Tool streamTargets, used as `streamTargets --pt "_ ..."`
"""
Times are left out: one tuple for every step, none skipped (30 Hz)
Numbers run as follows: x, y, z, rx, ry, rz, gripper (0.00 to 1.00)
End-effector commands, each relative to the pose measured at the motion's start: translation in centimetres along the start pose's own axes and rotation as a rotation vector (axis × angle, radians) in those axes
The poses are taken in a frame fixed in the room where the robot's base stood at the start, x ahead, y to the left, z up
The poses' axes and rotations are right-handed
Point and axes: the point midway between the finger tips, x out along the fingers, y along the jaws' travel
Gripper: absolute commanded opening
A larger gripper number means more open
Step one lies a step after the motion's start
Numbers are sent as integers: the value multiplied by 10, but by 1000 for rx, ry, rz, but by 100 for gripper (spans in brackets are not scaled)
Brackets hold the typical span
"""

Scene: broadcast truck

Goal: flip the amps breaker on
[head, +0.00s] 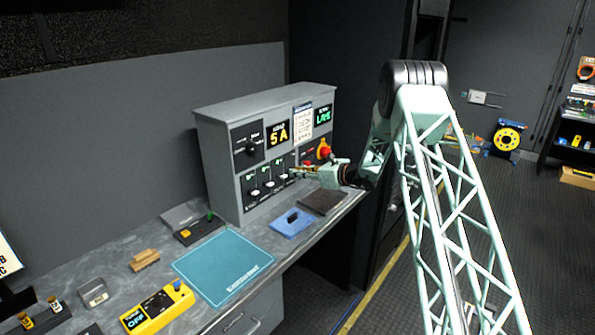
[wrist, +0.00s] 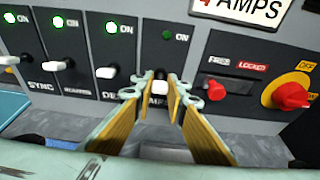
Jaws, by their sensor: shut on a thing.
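The grey breaker panel (head: 216,170) stands on the counter, and my gripper (head: 300,172) reaches its lower front from the right. In the wrist view several breakers with white levers stand in a row. The amps breaker lever (wrist: 160,87) is the rightmost; its white tip shows between my gripper's yellow-padded fingers (wrist: 160,92), which are shut on it. Its label is partly hidden by the fingers.
Right of the amps breaker are a red lock lever (wrist: 214,88), marked FREE and LOCKED, and a red rotary knob (wrist: 291,95) on a yellow plate. The deluge-side lever (wrist: 106,72) is close to my left finger. A teal mat (head: 222,264) and blue pad (head: 291,223) lie on the counter.

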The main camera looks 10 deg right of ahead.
Motion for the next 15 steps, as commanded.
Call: streamTargets --pt "-1 0 4 -1 16 1 3" --pt "-1 0 4 -1 27 0 3" --pt "-1 0 5 -1 40 0 3" --pt "-1 0 5 -1 50 1 3" --pt "-1 0 5 -1 61 0 3" --pt "-1 0 6 0 73 0 3" --pt "-1 0 6 0 82 0 3" --pt "-2 0 6 -1 92 0 3" --pt "-2 0 7 0 104 0 3" --pt "-2 0 7 0 113 0 3" --pt "-2 0 7 -1 122 0 3" --pt "-2 0 8 -1 134 1 3" --pt "-2 0 8 0 142 0 3" --pt "-2 0 9 -1 151 0 3" --pt "-2 0 9 -2 163 1 3"
